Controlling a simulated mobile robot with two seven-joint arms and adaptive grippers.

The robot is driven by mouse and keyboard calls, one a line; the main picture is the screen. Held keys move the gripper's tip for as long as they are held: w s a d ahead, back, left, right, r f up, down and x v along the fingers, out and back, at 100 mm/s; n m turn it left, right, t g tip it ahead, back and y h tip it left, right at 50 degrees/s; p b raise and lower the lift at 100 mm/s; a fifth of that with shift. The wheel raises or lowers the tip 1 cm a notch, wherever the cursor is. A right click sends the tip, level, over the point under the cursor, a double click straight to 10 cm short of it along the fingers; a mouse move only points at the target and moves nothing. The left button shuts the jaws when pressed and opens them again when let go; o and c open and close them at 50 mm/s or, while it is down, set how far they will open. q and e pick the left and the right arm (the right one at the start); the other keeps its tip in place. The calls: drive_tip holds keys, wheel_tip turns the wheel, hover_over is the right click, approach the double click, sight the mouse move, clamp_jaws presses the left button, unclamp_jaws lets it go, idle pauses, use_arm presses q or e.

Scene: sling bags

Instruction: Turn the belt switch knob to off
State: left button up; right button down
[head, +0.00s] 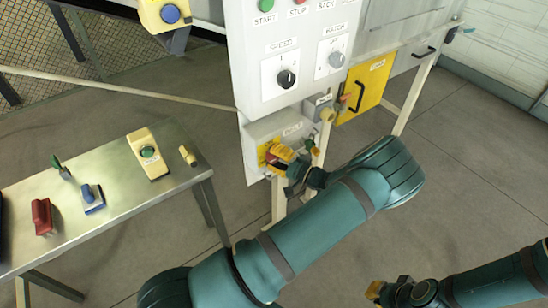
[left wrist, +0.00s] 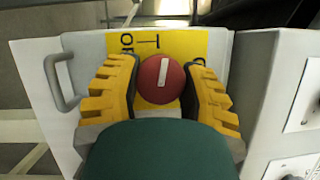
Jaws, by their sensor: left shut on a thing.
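The belt switch knob (left wrist: 161,80) is round and red with a white stripe, on a yellow plate (left wrist: 180,42) with black lettering. In the left wrist view the stripe runs nearly upright. ON shows at the plate's upper left; the lettering at the right is partly hidden by a finger. My left gripper (head: 278,156) has its yellow fingers on either side of the knob and is shut on it; it also shows in the left wrist view (left wrist: 165,88). My right gripper (head: 375,291) is at the lower right, away from the panel; its opening is unclear.
The switch box (head: 252,132) hangs below a white control panel (head: 255,60) with a speed knob (head: 286,79). A grey handle (left wrist: 58,82) is beside the plate. A yellow door (head: 372,82) is to the right. A metal table (head: 100,225) with several items stands left.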

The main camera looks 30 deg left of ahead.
use_arm(q)
drive_tip(key=shift+n+h, duration=0.4)
drive_tip(key=shift+n, duration=0.4)
drive_tip(key=o, duration=1.2)
drive_tip(key=d, duration=1.2)
